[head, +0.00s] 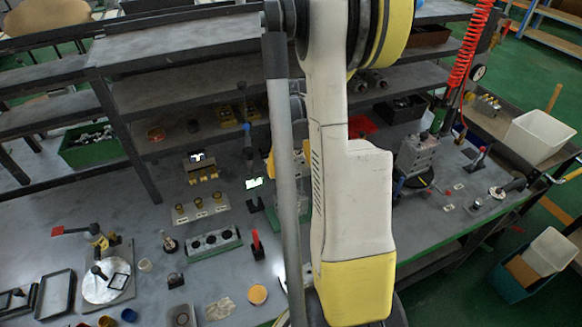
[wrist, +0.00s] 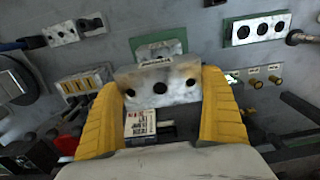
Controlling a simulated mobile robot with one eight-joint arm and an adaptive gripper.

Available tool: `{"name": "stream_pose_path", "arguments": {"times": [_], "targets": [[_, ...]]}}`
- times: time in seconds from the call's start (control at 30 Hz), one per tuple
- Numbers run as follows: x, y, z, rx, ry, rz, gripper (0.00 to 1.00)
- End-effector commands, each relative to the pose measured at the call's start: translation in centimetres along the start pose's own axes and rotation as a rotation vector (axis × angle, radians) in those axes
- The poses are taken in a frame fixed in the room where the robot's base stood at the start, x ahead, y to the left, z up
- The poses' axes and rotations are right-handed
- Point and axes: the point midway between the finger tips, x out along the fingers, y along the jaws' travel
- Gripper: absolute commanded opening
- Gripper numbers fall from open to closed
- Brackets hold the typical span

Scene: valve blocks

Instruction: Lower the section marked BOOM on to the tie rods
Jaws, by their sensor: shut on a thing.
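In the wrist view my gripper (wrist: 160,88) has its yellow fingers closed on the two ends of a grey metal valve section (wrist: 185,92). The section has several dark holes in its near face. Lettering shows on its top edge, but it is too small to read as BOOM. A green-edged block (wrist: 146,52) lies just beyond it; I cannot tell whether they touch. I cannot make out the tie rods for certain; the held section may hide them. In the head view my arm hides most of the gripper and the section.
In the head view, a green-edged block with dark holes (head: 214,242) and a grey plate with brass fittings (head: 201,208) stand on the bench left of my arm. A grey valve assembly (head: 418,155) stands at right. Shelves (head: 190,85) rise behind.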

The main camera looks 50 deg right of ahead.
Motion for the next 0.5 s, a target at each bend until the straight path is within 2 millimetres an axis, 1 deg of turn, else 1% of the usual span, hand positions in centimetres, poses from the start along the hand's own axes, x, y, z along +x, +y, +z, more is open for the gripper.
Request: {"name": "stream_pose_path", "arguments": {"times": [0.5], "targets": [[1.2,0.0,0.0,0.0,0.0,0.0,0.5]]}}
